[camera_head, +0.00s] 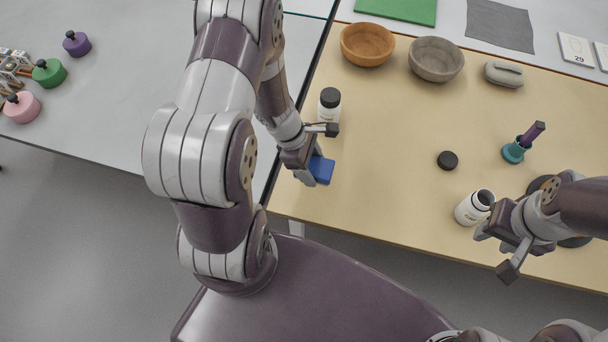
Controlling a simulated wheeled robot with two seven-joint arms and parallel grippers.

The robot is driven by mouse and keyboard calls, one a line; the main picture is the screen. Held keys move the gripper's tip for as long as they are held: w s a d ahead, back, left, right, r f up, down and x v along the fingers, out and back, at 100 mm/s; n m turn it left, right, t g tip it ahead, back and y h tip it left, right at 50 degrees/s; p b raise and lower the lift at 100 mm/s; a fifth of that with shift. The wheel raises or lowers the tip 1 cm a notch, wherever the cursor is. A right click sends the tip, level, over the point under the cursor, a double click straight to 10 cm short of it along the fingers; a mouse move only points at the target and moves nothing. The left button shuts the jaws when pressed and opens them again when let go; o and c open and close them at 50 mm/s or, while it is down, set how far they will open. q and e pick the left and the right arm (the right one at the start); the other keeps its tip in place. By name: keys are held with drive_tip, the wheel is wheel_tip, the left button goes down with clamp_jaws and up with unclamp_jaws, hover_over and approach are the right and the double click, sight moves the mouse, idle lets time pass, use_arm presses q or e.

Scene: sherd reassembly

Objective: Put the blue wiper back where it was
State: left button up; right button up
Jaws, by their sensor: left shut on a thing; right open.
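The blue wiper (321,170) is a small blue block near the left front part of the tan table top. My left gripper (318,156) is shut on it, and the gripper hides part of it. I cannot tell whether the wiper touches the table. My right gripper (496,255) is open and empty at the front right edge of the table, just below an uncapped white bottle (473,207).
A black-capped white bottle (328,105) stands close behind my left gripper. A black cap (447,160) and a teal holder (514,152) with a purple stick lie to the right. Bowls (367,46) and a grey block (503,74) stand behind. The table's middle is clear.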

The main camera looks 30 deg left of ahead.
use_arm(q)
drive_tip(key=shift+s+a+f, duration=0.5)
drive_tip(key=shift+a+f, duration=0.25)
drive_tip(key=shift+f, duration=0.15)
drive_tip(key=x, duration=0.1)
drive_tip(key=b+x, duration=0.1)
drive_tip(key=x, duration=0.1)
drive_tip(key=shift+a+f, duration=0.1)
drive_tip(key=shift+a, duration=0.3)
